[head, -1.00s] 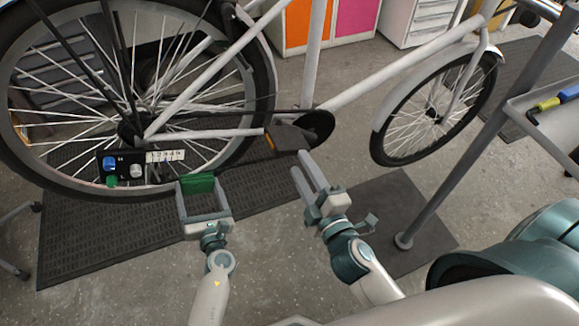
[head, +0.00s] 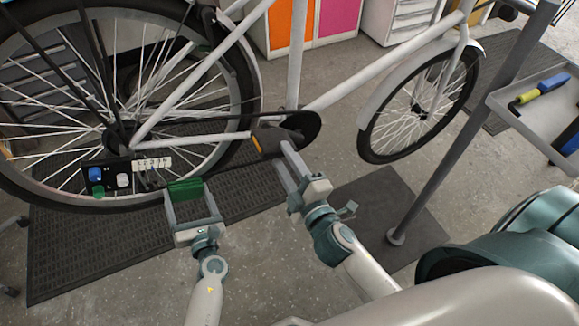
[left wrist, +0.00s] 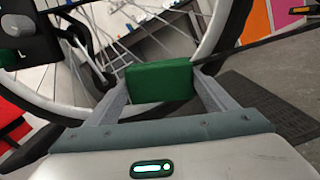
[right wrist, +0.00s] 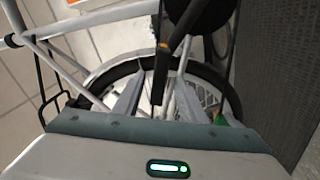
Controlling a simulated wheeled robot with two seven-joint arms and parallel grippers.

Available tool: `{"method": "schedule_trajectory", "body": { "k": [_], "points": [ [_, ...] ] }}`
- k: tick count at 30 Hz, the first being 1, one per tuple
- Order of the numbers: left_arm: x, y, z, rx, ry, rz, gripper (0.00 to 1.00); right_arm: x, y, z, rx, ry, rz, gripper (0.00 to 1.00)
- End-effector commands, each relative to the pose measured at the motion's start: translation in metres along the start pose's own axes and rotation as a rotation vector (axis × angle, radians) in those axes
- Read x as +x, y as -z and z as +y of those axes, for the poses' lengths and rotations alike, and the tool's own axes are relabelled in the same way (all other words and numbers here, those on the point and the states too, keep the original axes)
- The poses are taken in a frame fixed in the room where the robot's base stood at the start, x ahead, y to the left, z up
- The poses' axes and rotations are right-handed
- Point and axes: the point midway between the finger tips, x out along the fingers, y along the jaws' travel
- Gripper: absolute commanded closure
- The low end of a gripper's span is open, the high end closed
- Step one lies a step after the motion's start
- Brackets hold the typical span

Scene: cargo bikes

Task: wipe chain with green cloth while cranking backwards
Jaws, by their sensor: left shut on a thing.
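The green cloth (head: 185,190) looks like a thick block and is held between the fingertips of my left gripper (head: 187,192); it also shows in the left wrist view (left wrist: 159,81). In the head view it sits below the chain line (head: 205,122), left of the chainring (head: 308,127); contact with the chain is not visible. My right gripper (head: 284,160) is open at the dark pedal (head: 268,142). In the right wrist view, a dark crank or pedal part (right wrist: 160,72) shows between its parted fingers, with gaps either side.
The rear wheel (head: 215,75) stands behind my left gripper, with a small panel of knobs (head: 105,180) beside it. A grey stand post (head: 450,140) and a tool tray (head: 520,105) are at the right. Dark mats (head: 90,250) cover part of the floor.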

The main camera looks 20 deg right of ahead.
Motion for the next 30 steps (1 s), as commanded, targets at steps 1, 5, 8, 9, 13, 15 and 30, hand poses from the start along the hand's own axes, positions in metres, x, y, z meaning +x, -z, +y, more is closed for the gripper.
{"method": "schedule_trajectory", "body": {
  "k": [1, 5, 8, 9, 13, 15, 30],
  "points": [
    [0.000, 0.000, 0.000, 0.000, 0.000, 0.000, 0.45, 0.007, 0.001, 0.001, -0.002, -0.002, 0.003, 0.62],
    [0.000, 0.000, 0.000, 0.000, 0.000, 0.000, 0.45, 0.023, 0.000, 0.001, 0.000, -0.001, 0.000, 0.62],
    [0.000, 0.000, 0.000, 0.000, 0.000, 0.000, 0.45, 0.033, 0.000, 0.001, 0.000, -0.002, 0.000, 0.62],
    [0.000, 0.000, 0.000, 0.000, 0.000, 0.000, 0.45, 0.037, 0.000, 0.001, 0.001, -0.001, 0.000, 0.62],
    [0.000, 0.000, 0.000, 0.000, 0.000, 0.000, 0.45, 0.046, 0.000, 0.001, 0.000, -0.001, 0.001, 0.62],
    [0.000, 0.000, 0.000, 0.000, 0.000, 0.000, 0.45, 0.050, 0.000, 0.001, -0.001, -0.001, 0.001, 0.62],
    [0.000, 0.000, 0.000, 0.000, 0.000, 0.000, 0.45, 0.052, 0.000, 0.000, 0.000, 0.000, 0.000, 0.86]
  ]
}}
